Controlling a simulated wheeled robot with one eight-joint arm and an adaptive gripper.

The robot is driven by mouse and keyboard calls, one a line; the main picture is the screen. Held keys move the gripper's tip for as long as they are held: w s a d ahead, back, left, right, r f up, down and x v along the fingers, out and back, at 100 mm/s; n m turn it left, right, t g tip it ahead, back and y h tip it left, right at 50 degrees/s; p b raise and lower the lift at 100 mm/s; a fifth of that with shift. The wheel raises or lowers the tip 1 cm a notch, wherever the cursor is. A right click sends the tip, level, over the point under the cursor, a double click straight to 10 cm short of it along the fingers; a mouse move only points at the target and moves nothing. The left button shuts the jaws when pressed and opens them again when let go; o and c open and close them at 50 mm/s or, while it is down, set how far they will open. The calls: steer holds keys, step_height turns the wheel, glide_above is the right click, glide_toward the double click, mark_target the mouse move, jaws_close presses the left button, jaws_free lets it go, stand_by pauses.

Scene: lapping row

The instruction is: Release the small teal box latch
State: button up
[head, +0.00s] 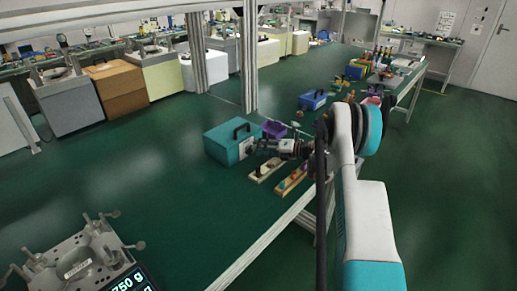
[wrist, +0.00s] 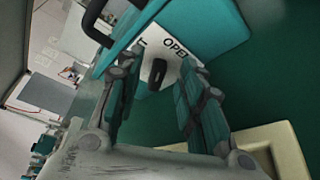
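The small teal box (head: 228,146) stands on the green bench top in the head view, with a dark handle on its lid. In the wrist view its teal body (wrist: 205,22) carries a white plate (wrist: 205,40) with the letters "OPE" showing. A black latch lever (wrist: 157,73) sticks out from this plate. My gripper (head: 254,147) is at the box's right side. In the wrist view its two fingers are spread, and the latch lever shows in the gap between them. Contact between fingers and lever cannot be made out.
A purple bin (head: 274,129) and a blue box (head: 312,100) stand farther back on the bench. Two pale wooden trays (head: 268,170) with small parts lie in front, near the bench edge. A metal post (head: 248,60) rises behind.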

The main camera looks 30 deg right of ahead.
steer(key=v, duration=1)
steer(key=shift+s+d+r, duration=0.1)
steer(key=shift+s+d, duration=0.1)
steer(key=shift+s, duration=0.1)
